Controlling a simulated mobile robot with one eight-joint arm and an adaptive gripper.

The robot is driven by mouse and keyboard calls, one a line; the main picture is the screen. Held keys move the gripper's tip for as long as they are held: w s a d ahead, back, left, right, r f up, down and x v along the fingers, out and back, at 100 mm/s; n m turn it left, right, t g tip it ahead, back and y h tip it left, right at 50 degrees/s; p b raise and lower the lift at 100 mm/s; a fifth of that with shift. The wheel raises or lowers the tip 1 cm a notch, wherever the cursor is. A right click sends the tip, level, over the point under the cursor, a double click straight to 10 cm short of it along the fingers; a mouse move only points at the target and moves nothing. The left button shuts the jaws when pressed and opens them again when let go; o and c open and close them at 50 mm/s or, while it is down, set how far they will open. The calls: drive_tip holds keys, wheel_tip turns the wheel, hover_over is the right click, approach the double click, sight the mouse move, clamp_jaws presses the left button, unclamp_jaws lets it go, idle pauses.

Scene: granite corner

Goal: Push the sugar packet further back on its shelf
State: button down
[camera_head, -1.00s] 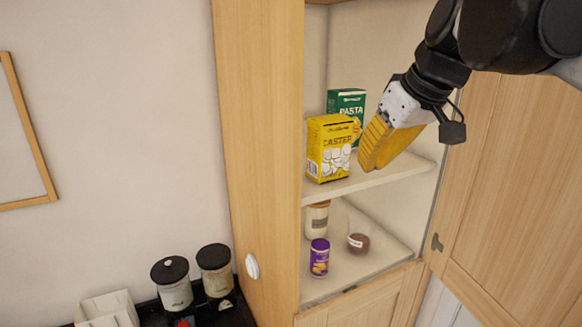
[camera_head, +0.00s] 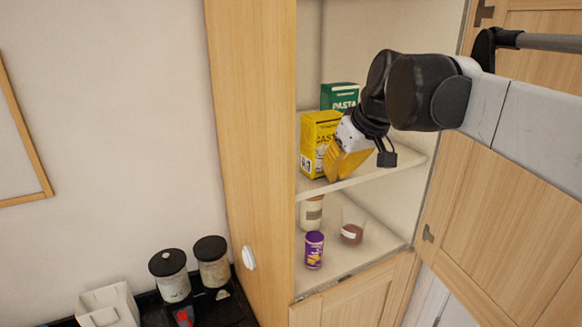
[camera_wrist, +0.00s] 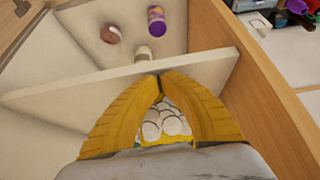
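The sugar packet is a yellow box (camera_head: 310,145) lettered "CASTER", standing upright near the front left of the upper shelf (camera_head: 396,163). Its front, printed with white rounded shapes, also shows between my fingers in the wrist view (camera_wrist: 165,122). My gripper (camera_head: 331,178) has yellow ribbed fingers and sits at the packet's front right, covering part of its face. In the wrist view the fingertips (camera_wrist: 160,77) meet, with a gap farther down between the fingers. They appear shut with nothing held. I cannot tell whether they touch the packet.
A green pasta box (camera_head: 340,95) stands behind the packet. The lower shelf holds a purple tub (camera_head: 314,249), a pale jar (camera_head: 311,213) and a reddish-brown container (camera_head: 352,233). A wooden cabinet side (camera_head: 251,130) bounds the left; an open door (camera_head: 510,215) is at right.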

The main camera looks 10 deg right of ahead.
drive_tip(key=w+a, duration=0.1)
drive_tip(key=w, duration=0.3)
drive_tip(key=w+a, duration=0.1)
drive_tip(key=w, duration=0.3)
drive_tip(key=w+a, duration=0.2)
drive_tip(key=w, duration=0.3)
drive_tip(key=shift+s, duration=0.1)
drive_tip(key=shift+s, duration=0.1)
